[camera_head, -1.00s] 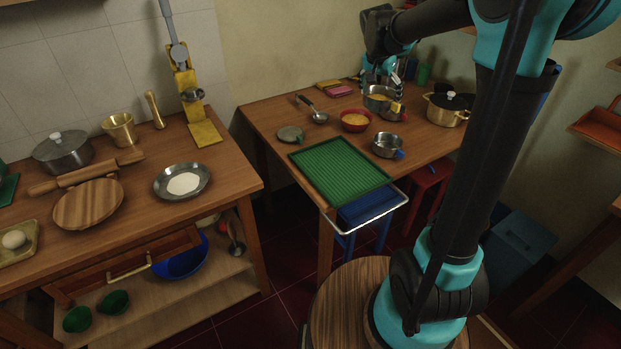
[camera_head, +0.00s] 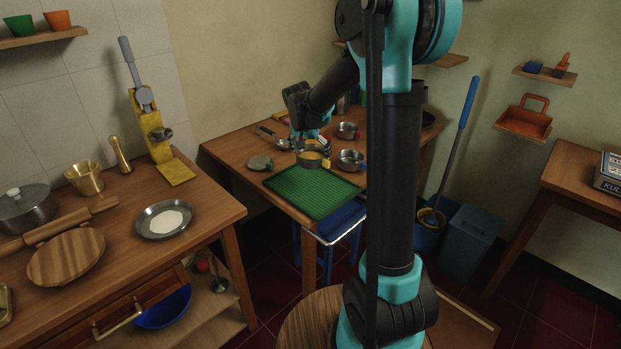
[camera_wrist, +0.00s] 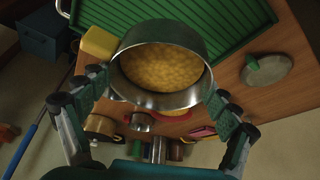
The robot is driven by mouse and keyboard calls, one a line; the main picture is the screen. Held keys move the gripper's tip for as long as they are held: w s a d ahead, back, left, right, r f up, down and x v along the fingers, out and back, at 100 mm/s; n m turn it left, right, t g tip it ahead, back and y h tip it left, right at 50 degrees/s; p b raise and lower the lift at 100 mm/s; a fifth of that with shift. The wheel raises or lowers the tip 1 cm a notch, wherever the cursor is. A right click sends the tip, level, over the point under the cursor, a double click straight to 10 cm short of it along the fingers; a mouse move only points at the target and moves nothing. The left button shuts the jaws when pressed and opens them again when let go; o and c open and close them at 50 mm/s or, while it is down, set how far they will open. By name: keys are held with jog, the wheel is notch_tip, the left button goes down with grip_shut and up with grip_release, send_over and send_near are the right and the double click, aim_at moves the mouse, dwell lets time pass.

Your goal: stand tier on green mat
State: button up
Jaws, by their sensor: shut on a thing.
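A steel tier (camera_head: 310,161) with yellow food and a yellow tab is in my gripper (camera_head: 311,146). In the wrist view the tier (camera_wrist: 165,88) sits between my two fingers, its yellow food facing the camera. The ribbed green mat (camera_head: 312,192) lies at the near edge of the back table. The held tier appears over or just behind the mat's far edge; its height above the table is hard to tell. In the wrist view the mat (camera_wrist: 255,22) lies beyond the tier.
A blue-tabbed steel tier (camera_head: 349,161) stands behind the mat's right part. A red-tabbed one (camera_head: 347,131) is farther back. A grey lid with a green knob (camera_head: 260,163) and a ladle (camera_head: 275,141) lie to the left. The mat's surface looks bare.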

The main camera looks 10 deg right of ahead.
aim_at(307, 166)
notch_tip(307, 166, down, 10)
jog(key=shift+f, duration=0.1)
dwell(0.4)
jog(key=shift+f, duration=0.1)
jog(key=o, duration=1)
jog(key=v, duration=1.2)
jog(key=shift+d, duration=0.1)
jog(key=s+d+f+n, duration=0.2)
jog(key=s, duration=0.7)
jog(key=s+d+f+n+y, duration=0.1)
jog(key=s+d+f+n, duration=0.1)
jog(key=s, duration=0.7)
jog(key=s+d+f+n+y, duration=0.1)
jog(key=s+f, duration=0.3)
jog(key=s, duration=0.5)
jog(key=shift+d+n, duration=0.7)
jog(key=shift+d, duration=0.2)
jog(key=shift+f, duration=0.1)
